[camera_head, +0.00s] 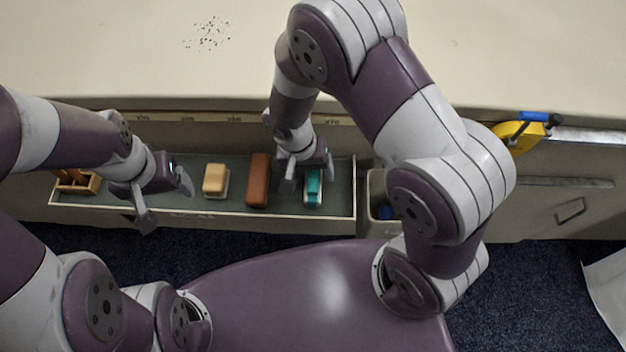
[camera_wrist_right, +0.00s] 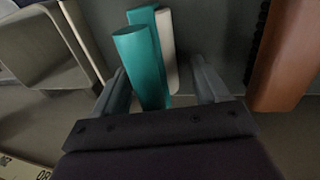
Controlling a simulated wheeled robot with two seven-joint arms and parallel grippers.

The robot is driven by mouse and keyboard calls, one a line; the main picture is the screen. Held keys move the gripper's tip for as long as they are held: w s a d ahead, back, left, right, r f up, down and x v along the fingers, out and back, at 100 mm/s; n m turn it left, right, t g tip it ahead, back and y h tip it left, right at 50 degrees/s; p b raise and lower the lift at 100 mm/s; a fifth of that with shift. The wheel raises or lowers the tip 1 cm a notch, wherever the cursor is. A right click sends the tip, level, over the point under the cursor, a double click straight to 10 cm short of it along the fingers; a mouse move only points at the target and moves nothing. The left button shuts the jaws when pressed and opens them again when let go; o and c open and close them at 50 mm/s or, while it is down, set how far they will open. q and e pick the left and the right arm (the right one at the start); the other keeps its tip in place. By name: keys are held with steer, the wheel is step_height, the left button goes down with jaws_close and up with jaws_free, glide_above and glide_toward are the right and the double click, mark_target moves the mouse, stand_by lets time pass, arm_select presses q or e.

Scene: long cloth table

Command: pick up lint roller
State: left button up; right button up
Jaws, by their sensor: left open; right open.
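A teal-and-white item (camera_head: 313,190), which looks like the lint roller, lies in the open drawer (camera_head: 345,207), towards its right end. In the right wrist view its teal part (camera_wrist_right: 143,62) and a pale strip (camera_wrist_right: 167,50) show ahead of and between my fingers. My right gripper (camera_head: 309,177) is open above it, one finger on each side; I cannot tell whether they touch it. It also shows in its wrist view (camera_wrist_right: 162,90). My left gripper (camera_head: 166,201) is open and empty over the drawer's left part.
A brown brush-like block (camera_head: 258,182) lies just left of the teal item, and a tan one (camera_head: 215,179) further left. A wooden item (camera_head: 76,183) is at the drawer's left end. A yellow-and-blue object (camera_head: 520,132) is at the table edge on the right. A smaller bin (camera_head: 376,185) adjoins the drawer.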

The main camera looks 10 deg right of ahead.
steer(key=shift+s, duration=0.1)
steer(key=shift+c, duration=0.9)
steer(key=shift+f, duration=0.1)
steer(key=c, duration=1.1)
steer(key=shift+o, duration=0.2)
steer(key=shift+r, duration=0.55)
jaws_close()
steer(key=r, duration=0.2)
steer(key=r+p, duration=0.1)
steer(key=r, duration=0.1)
steer(key=shift+s+d, duration=0.35)
steer(key=shift+d, duration=0.05)
steer(key=s+d+r+p, duration=0.1)
steer(key=s+d+r, duration=0.5)
steer(key=s+d, duration=0.1)
steer(key=shift+s+d+p, duration=0.15)
steer(key=shift+s+p, duration=0.15)
steer(key=shift+s, duration=0.1)
